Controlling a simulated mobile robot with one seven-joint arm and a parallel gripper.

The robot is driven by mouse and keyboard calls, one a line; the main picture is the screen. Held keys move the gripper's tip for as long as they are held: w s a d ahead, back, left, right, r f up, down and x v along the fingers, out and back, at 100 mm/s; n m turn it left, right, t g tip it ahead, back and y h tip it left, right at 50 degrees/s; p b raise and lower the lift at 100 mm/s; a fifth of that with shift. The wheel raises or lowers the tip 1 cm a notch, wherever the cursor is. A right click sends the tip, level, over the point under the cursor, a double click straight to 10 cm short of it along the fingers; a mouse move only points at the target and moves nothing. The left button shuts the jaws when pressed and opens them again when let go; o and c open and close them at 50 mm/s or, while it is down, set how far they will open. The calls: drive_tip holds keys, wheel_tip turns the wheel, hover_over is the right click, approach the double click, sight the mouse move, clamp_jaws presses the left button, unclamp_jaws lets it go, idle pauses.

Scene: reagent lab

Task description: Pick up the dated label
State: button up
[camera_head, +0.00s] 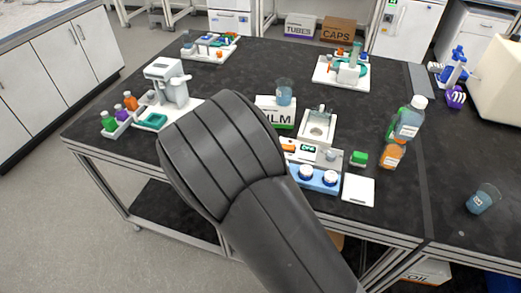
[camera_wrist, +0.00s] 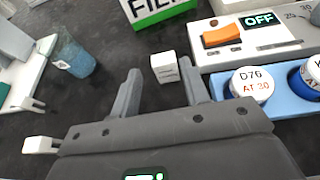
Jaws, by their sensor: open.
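A small white block (camera_wrist: 164,68) with tiny dark print on its front face stands on the black bench in the wrist view. The print is too small to read, so I cannot tell for sure that it is the dated label. My gripper (camera_wrist: 160,78) is open, with one finger to each side of the near end of the block. I cannot tell whether either finger touches it. In the head view my arm hides the gripper and the block.
A blue rack (camera_wrist: 279,102) holds white-capped jars, one marked "D76 AT 30" (camera_wrist: 250,83). A device reading OFF (camera_wrist: 245,38) stands behind it. A FILM box (camera_wrist: 155,8) is beyond the block. A beaker (camera_wrist: 72,56) with blue liquid is at the left.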

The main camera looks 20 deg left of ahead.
drive_tip(key=x, duration=0.2)
drive_tip(key=shift+w+f, duration=0.15)
drive_tip(key=shift+w, duration=0.05)
drive_tip(key=shift+f+x, duration=0.2)
drive_tip(key=shift+x, duration=1.1)
drive_tip(key=shift+f+x, duration=0.2)
drive_tip(key=shift+x, duration=1.05)
drive_tip(key=shift+s+d, duration=0.15)
drive_tip(key=shift+c, duration=0.5)
drive_tip(key=c, duration=0.6)
